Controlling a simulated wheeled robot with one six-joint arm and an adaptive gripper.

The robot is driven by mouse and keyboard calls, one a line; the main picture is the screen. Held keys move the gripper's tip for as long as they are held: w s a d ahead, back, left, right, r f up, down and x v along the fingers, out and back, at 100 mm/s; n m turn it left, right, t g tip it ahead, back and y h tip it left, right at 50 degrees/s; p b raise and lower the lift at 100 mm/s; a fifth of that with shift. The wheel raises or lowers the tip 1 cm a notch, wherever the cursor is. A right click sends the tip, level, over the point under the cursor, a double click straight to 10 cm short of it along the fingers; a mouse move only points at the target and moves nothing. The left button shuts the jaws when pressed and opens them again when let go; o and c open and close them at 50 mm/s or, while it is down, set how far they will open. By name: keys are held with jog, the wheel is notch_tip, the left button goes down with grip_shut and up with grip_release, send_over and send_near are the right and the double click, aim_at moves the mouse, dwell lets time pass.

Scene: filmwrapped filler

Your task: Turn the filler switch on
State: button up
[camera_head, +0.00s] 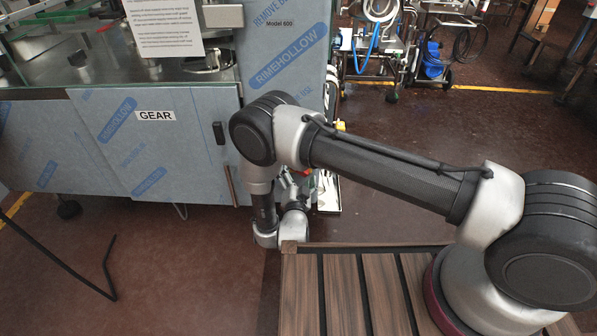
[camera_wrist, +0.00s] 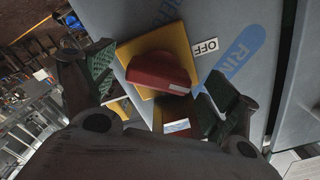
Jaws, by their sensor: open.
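The filler switch is a red rotary knob (camera_wrist: 160,70) on a yellow square plate (camera_wrist: 178,36), mounted on the film-wrapped panel. A white "OFF" label (camera_wrist: 206,47) sits beside the plate. In the wrist view my gripper (camera_wrist: 160,88) is open, with one green-padded finger to the left of the knob and one to its lower right. I cannot tell whether either finger touches the knob. In the head view the switch is hidden, and my gripper is mostly hidden behind my arm beside the filler machine (camera_head: 180,160).
The filler has a "GEAR" label (camera_head: 155,116) and a dark handle (camera_head: 219,133) on its front. A bent black rod (camera_head: 90,280) stands at the lower left. A blue hose machine (camera_head: 432,62) stands at the back. Open floor (camera_head: 480,130) lies to the right.

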jog(key=shift+w, duration=1.05)
jog(key=c, duration=1)
jog(key=shift+m, duration=1.5)
jog(key=shift+c, duration=0.2)
jog(key=o, duration=1)
jog(key=shift+o, duration=0.2)
jog(key=shift+r, duration=0.1)
